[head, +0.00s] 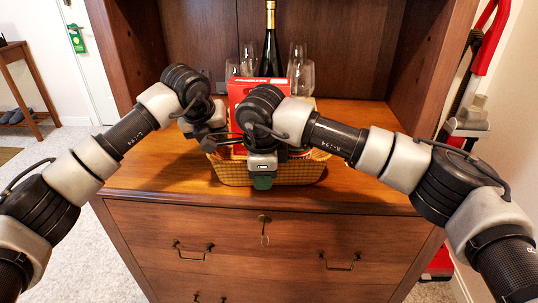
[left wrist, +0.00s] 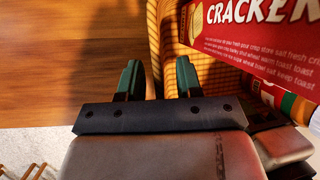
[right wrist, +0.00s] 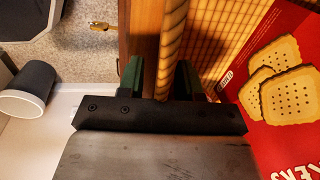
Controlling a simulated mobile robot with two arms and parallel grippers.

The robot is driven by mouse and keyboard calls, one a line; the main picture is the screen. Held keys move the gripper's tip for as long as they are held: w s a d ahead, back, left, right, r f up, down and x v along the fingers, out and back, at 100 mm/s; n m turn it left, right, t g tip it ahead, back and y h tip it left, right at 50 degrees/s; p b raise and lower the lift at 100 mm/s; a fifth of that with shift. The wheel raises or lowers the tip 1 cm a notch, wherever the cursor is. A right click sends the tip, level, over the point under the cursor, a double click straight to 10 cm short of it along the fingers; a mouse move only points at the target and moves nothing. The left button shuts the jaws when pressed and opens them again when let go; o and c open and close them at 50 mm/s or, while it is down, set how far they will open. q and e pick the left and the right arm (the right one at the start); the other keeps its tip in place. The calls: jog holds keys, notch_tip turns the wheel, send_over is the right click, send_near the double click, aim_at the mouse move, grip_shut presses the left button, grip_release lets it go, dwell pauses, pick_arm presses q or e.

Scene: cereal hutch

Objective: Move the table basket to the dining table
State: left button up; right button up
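The table basket (head: 303,174), a low woven basket, stands on the wooden hutch's counter and holds a red cracker box (head: 240,88). My left gripper (head: 222,141) is at the basket's left side. In the left wrist view its two fingers (left wrist: 160,82) are apart, with the basket's woven edge (left wrist: 156,30) between them. My right gripper (head: 263,180) is at the basket's front, pointing down. In the right wrist view its fingers (right wrist: 160,80) are apart on either side of the basket's rim (right wrist: 176,30). The grippers partly hide the basket.
A dark bottle (head: 271,45) and several clear glasses (head: 304,75) stand behind the box. The hutch's side walls (head: 425,60) bound the counter. Drawers (head: 300,245) with handles and a hanging key are below. A red and grey appliance (head: 470,115) stands at right.

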pick_arm(q)
grip_shut()
pick_arm(e)
grip_shut()
pick_arm(q)
jog(key=shift+w+r, duration=0.1)
jog(key=shift+r, duration=0.1)
pick_arm(e)
jog(key=shift+r, duration=0.2)
